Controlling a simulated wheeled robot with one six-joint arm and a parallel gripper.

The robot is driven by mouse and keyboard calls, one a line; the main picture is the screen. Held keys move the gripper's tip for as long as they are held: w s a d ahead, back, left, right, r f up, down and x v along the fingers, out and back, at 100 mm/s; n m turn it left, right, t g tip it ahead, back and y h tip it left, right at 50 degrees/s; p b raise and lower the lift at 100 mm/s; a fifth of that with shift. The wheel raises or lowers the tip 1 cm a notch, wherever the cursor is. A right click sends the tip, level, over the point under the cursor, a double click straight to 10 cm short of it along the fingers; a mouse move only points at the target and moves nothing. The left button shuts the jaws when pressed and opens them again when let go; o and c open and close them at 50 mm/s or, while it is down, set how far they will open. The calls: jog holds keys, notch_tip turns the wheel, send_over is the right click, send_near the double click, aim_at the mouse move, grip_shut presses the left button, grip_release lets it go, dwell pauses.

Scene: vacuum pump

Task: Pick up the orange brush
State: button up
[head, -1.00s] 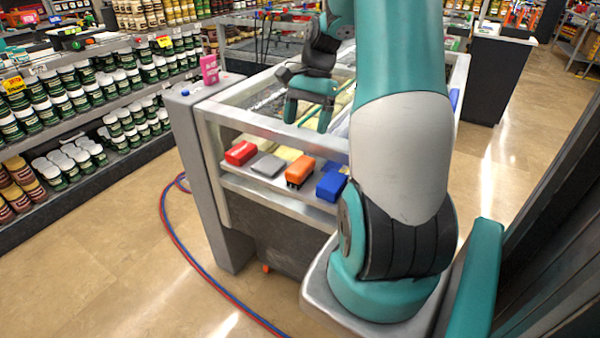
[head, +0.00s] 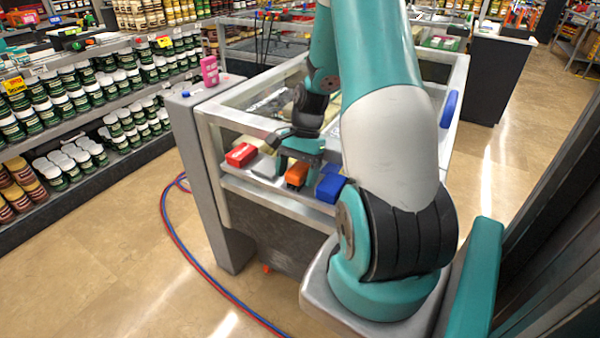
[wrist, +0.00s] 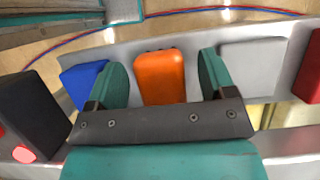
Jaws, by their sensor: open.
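The orange brush (head: 296,175) lies on the narrow front shelf of the counter, partly hidden behind my gripper in the head view. In the wrist view the orange brush (wrist: 160,77) sits between the two teal fingers, with a gap on each side. My gripper (head: 298,168) is open and empty, and it also shows in the wrist view (wrist: 163,80). Its fingers stand to the left and right of the brush. I cannot tell whether the fingertips are level with the brush or a little above it.
A blue block (head: 330,184) lies close on one side of the brush. A grey flat block (wrist: 253,55) lies on the other, then a red block (head: 241,155). A pink bottle (head: 209,71) stands on the grey post. Red and blue hoses (head: 188,258) run along the floor.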

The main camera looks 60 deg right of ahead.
aim_at(296, 170)
jog(key=c, duration=1)
jog(key=shift+r, duration=0.15)
notch_tip(296, 170, up, 20)
jog(key=p, duration=0.1)
